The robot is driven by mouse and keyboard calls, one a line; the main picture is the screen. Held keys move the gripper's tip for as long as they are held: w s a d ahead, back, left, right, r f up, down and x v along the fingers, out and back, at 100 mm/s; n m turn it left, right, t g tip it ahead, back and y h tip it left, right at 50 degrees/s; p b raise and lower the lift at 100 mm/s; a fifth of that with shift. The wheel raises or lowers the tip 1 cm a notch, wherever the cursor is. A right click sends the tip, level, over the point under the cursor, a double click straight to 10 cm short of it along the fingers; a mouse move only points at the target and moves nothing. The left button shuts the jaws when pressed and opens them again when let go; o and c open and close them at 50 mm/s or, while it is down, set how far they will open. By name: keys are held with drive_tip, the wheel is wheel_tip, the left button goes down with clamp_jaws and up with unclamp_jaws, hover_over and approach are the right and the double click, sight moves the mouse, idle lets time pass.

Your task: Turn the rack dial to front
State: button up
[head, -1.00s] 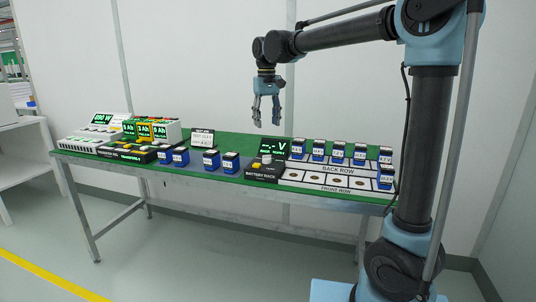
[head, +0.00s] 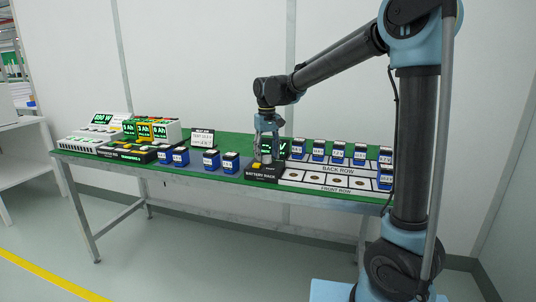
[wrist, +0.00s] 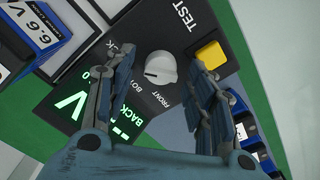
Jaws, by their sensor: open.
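The rack dial (wrist: 161,68) is a round light-grey knob on the dark BATTERY RACK box (head: 262,174). In the wrist view FRONT and other partly hidden labels lie beside it. The dark mark on the knob is small; I cannot tell surely which label it points at. The green display (wrist: 85,115) shows part of a V reading and the word BACK. My gripper (wrist: 160,60) is open, its fingers on either side of the dial; I cannot tell if they touch it. In the head view my gripper (head: 266,158) hangs over the box and hides the dial.
A yellow button (wrist: 210,55) marked TEST sits close to the right finger. Blue batteries (head: 211,160) stand left of the box, and several more (head: 318,150) stand along the white rack board (head: 310,171) at right. A small sign (head: 203,138) stands behind.

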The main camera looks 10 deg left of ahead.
drive_tip(key=c, duration=1.1)
drive_tip(key=shift+o, duration=0.2)
drive_tip(key=n, duration=1)
drive_tip(key=shift+w, duration=0.1)
drive_tip(key=n, duration=0.9)
drive_tip(key=shift+n, duration=0.3)
drive_tip(key=shift+c, duration=0.2)
